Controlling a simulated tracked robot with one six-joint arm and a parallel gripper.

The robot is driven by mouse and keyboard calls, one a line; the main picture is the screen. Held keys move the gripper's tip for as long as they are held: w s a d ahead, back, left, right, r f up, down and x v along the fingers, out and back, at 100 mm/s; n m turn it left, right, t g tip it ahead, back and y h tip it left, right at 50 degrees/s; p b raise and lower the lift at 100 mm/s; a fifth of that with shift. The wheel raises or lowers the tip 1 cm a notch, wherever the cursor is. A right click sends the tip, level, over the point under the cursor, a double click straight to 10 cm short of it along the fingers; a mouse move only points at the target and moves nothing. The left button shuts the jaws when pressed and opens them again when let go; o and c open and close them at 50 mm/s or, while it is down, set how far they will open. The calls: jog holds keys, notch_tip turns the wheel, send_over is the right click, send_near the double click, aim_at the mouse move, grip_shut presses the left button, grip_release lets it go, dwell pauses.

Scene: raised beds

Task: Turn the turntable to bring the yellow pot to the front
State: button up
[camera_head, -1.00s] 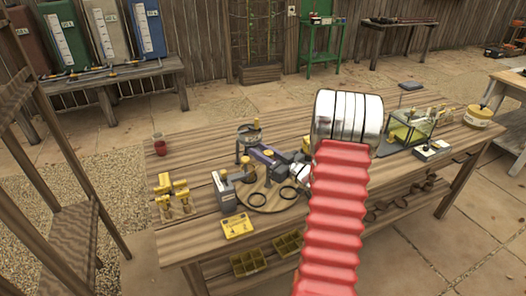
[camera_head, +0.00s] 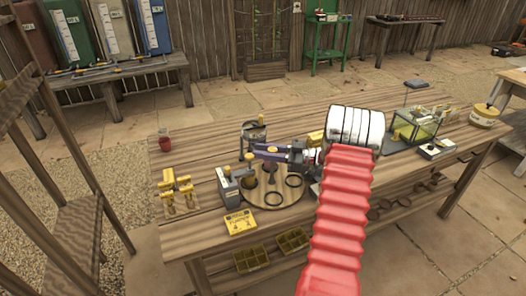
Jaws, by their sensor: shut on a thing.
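The turntable (camera_head: 262,201) is a round wooden disc on the bench. Dark rings (camera_head: 293,180) and small dark pieces, one with a yellow-brown top (camera_head: 270,165), are on it. My gripper (camera_head: 254,151) reaches in from the right over the turntable's back part, its dark purple jaws pointing left. It is shut on a small upright piece with a yellow top (camera_head: 249,158); I cannot tell if this is a handle or a pot. A yellow thing (camera_head: 315,138) shows partly behind my arm. I cannot tell which piece is the yellow pot.
A dark round stand (camera_head: 254,130) is behind. Yellow fittings (camera_head: 176,190) and a red cup (camera_head: 164,142) are left. A glass case (camera_head: 416,128) is right.

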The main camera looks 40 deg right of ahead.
dwell(0.3)
jog(key=o, duration=1.1)
jog(key=shift+c, duration=0.2)
jog(key=shift+a, duration=0.1)
jog(key=shift+s, duration=0.1)
